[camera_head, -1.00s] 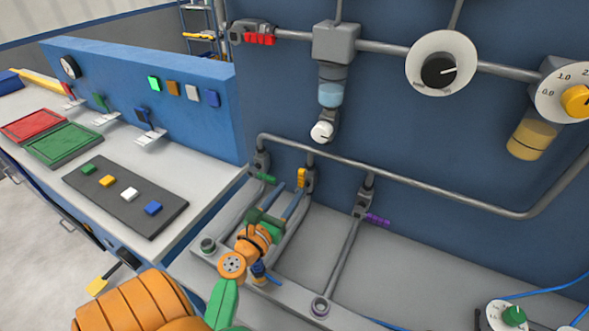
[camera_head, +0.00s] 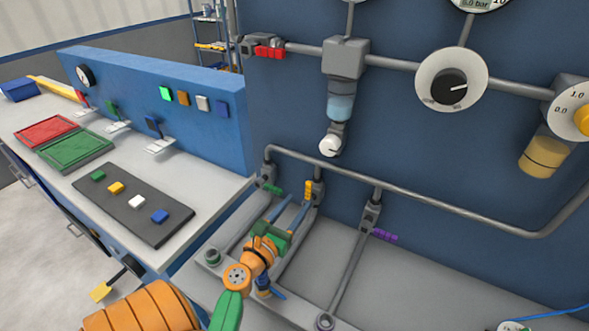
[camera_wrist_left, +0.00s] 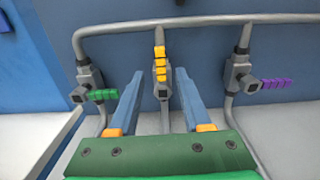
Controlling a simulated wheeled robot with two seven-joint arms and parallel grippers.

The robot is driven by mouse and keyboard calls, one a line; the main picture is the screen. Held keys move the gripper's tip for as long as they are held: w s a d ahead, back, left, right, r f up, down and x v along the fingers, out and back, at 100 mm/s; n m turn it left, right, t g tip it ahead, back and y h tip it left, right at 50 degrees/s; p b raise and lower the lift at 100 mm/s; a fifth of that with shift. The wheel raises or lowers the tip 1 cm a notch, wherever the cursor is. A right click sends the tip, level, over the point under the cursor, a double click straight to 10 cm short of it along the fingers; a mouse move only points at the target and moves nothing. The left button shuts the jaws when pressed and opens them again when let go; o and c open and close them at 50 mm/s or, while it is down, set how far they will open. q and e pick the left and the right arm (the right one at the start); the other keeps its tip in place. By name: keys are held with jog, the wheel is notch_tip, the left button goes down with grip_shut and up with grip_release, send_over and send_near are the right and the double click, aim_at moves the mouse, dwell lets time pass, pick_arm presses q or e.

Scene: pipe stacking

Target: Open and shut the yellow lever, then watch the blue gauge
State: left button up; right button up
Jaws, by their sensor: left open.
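The yellow lever (camera_head: 309,190) stands upright on the middle valve of the low pipe on the blue wall. It also shows in the left wrist view (camera_wrist_left: 160,64), between the fingers in the picture. My left gripper (camera_head: 297,204) is open in front of this valve, and its two blue-grey fingers (camera_wrist_left: 160,74) point at the wall on either side of the lever. My right gripper is not in view.
A green lever (camera_head: 272,189) and a purple lever (camera_head: 385,236) flank the yellow one, both lying sideways. Pipes rise from the grey ledge (camera_head: 420,285). A bench with trays and coloured buttons (camera_head: 135,202) stands left.

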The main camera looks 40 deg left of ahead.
aim_at(308, 191)
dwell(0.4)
pick_arm(q)
jog(key=x, duration=0.7)
jog(key=shift+w+b, duration=0.15)
jog(key=shift+b, duration=0.2)
jog(key=shift+d+r, duration=0.1)
grip_shut()
dwell(1.0)
